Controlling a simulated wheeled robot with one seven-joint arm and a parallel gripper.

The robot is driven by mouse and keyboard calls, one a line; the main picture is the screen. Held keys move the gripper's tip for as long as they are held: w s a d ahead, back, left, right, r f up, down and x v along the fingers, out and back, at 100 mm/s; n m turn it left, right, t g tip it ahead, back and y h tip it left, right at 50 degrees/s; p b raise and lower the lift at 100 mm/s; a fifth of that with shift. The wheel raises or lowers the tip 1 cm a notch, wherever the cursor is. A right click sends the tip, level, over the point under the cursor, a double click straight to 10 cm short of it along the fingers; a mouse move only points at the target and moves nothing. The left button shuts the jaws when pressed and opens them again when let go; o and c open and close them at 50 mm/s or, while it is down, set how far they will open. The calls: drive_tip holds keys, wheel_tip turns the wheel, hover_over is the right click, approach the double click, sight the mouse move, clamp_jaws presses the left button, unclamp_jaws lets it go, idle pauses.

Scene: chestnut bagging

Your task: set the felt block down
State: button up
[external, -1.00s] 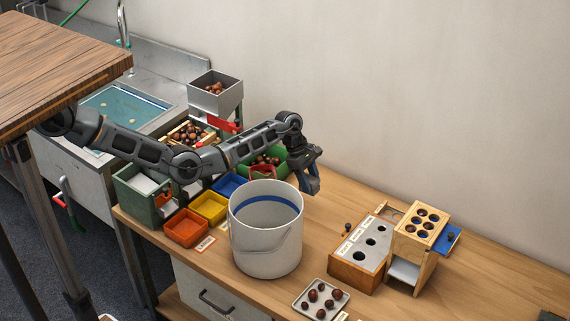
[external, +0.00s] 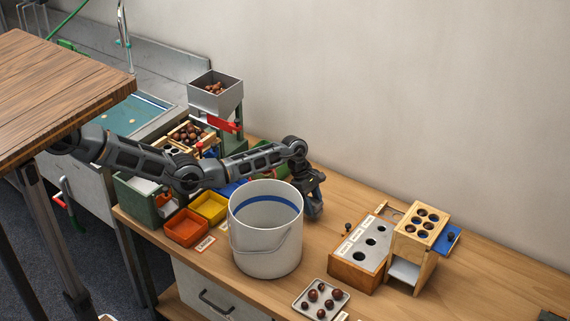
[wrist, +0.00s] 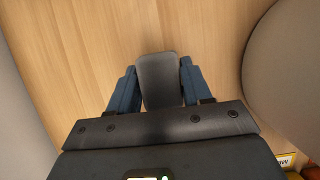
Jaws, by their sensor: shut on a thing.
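The felt block (wrist: 158,80) is dark grey with rounded corners and sits between the two blue-grey fingers of my gripper (wrist: 157,92) in the wrist view. The fingers are shut on its sides. In the external view my gripper (external: 314,209) points down close to the wooden bench, just right of and behind the white bucket. The block cannot be made out from my dark gripper there. I cannot tell whether the block touches the bench top (wrist: 85,55).
The white bucket (external: 266,240) stands close to my gripper; its wall (wrist: 290,75) fills the wrist view's right side. A holed block (external: 362,258) and wooden stand (external: 418,240) are to the right. A chestnut tray (external: 320,300) lies in front.

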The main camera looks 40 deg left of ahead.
drive_tip(key=shift+f, duration=1.1)
drive_tip(key=shift+f, duration=0.1)
drive_tip(key=o, duration=1.1)
drive_tip(key=shift+r, duration=0.25)
drive_tip(key=p+v, duration=0.1)
drive_tip(key=v, duration=1)
drive_tip(key=shift+a+r+p, duration=0.25)
drive_tip(key=shift+r+p, duration=0.05)
drive_tip(key=shift+p, duration=0.1)
